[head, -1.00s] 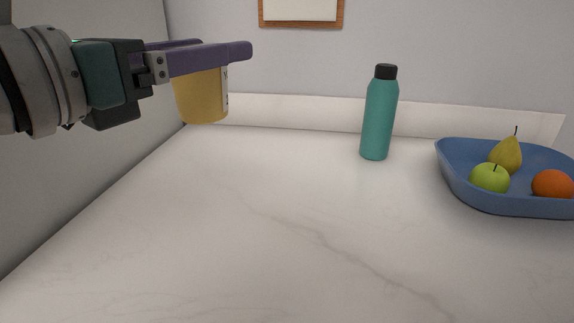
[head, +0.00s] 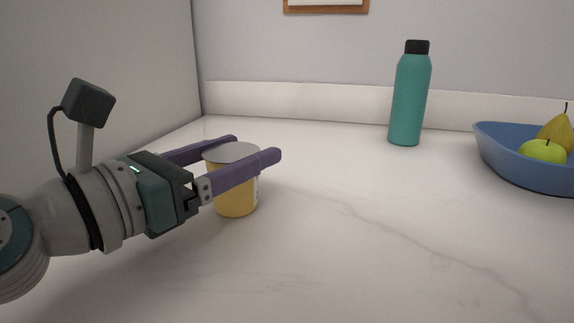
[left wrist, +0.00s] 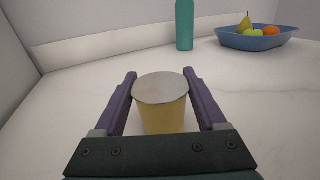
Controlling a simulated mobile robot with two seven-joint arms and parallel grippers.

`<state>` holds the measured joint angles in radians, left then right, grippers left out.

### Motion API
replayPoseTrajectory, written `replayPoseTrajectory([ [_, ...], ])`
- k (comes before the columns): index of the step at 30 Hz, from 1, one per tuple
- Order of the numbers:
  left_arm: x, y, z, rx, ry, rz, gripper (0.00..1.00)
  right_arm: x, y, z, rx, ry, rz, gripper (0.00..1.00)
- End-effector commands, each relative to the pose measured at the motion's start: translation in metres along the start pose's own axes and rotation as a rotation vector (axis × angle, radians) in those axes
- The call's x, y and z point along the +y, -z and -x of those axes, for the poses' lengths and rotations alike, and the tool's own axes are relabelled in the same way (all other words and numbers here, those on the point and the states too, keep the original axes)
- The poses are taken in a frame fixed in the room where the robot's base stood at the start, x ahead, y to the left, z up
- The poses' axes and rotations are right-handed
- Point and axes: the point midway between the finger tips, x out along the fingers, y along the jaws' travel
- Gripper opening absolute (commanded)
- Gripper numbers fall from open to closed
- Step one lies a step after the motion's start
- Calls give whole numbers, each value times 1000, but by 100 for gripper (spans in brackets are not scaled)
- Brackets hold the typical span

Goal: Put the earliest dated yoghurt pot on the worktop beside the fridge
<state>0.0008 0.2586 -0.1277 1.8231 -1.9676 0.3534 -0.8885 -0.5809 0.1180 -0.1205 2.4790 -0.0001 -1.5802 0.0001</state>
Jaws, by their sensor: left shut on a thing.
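The yoghurt pot (head: 236,203) is yellow with a grey lid and a pale label at its right side. My left gripper (head: 255,150) is shut on it, one purple finger on each side. The pot is upright, at or just above the white marbled worktop (head: 330,245); I cannot tell whether its base touches. In the left wrist view the pot (left wrist: 162,115) stands between the fingers. The label's date cannot be read. My right gripper is not in view.
A teal bottle (head: 408,100) with a black cap stands towards the back. A blue bowl (head: 510,165) with a pear (head: 556,134) and a green apple (head: 542,152) is at the right. A grey panel (head: 95,60) borders the left. The middle and front of the worktop are clear.

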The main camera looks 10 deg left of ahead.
Motion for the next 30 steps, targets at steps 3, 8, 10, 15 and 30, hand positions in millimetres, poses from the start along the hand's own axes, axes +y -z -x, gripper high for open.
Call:
replayPoseTrajectory([
  [3,0,-3,0,-2,0,0,11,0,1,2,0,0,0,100],
  [8,0,1,0,-2,0,0,11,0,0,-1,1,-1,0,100],
  [10,0,1,0,-1,0,1,77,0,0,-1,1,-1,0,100],
  [15,0,1,0,-1,0,0,96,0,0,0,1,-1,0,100],
  [30,0,-1,21,3,-1,-1,100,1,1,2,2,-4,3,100],
])
